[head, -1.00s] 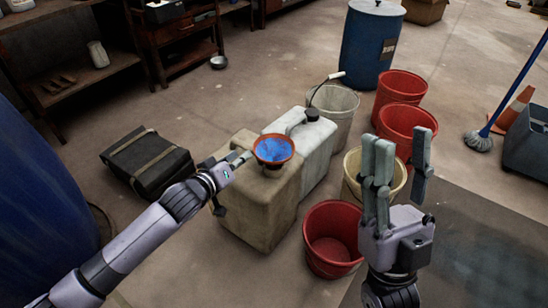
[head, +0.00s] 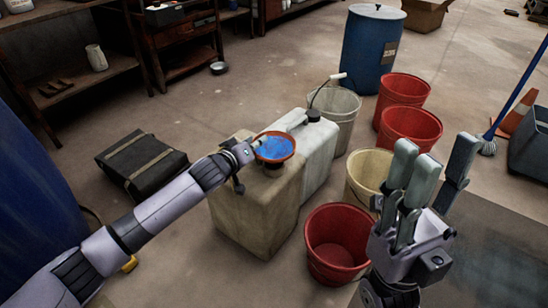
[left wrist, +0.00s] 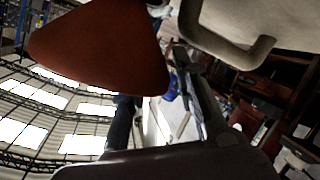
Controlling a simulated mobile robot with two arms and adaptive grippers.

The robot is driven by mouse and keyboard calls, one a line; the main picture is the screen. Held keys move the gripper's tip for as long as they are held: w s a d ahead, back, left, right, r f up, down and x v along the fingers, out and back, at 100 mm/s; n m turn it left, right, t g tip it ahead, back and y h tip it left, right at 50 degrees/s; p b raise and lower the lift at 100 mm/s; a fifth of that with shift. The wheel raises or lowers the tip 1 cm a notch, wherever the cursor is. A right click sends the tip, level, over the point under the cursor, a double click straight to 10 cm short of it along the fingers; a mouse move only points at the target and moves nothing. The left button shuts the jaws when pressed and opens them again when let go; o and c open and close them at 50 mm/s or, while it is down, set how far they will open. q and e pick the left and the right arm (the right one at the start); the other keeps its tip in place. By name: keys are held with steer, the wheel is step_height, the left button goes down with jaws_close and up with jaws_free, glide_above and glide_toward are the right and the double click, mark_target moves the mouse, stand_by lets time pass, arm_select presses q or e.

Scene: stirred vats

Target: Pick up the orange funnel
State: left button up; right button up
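The orange funnel (head: 290,158), blue inside, sits upright on top of the beige canister (head: 262,215). My left gripper (head: 250,152) is at the funnel's left rim in the head view, and its fingers are partly hidden. In the left wrist view the funnel (left wrist: 100,48) fills the upper left, close to the camera, beside a dark finger; I cannot tell whether the fingers touch it. My right gripper (head: 432,165) is open and empty, with its fingers spread, above the floor in front of the red and cream buckets.
A white canister (head: 318,150) stands behind the beige one. Red buckets (head: 338,240), a cream bucket (head: 366,172) and a pale bucket (head: 346,105) stand to the right. A dark case (head: 142,160) lies on the left floor. A blue drum (head: 372,50) stands behind.

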arm_select(q)
steer(key=shift+r, duration=0.1)
steer(key=shift+c, duration=0.3)
jaws_close()
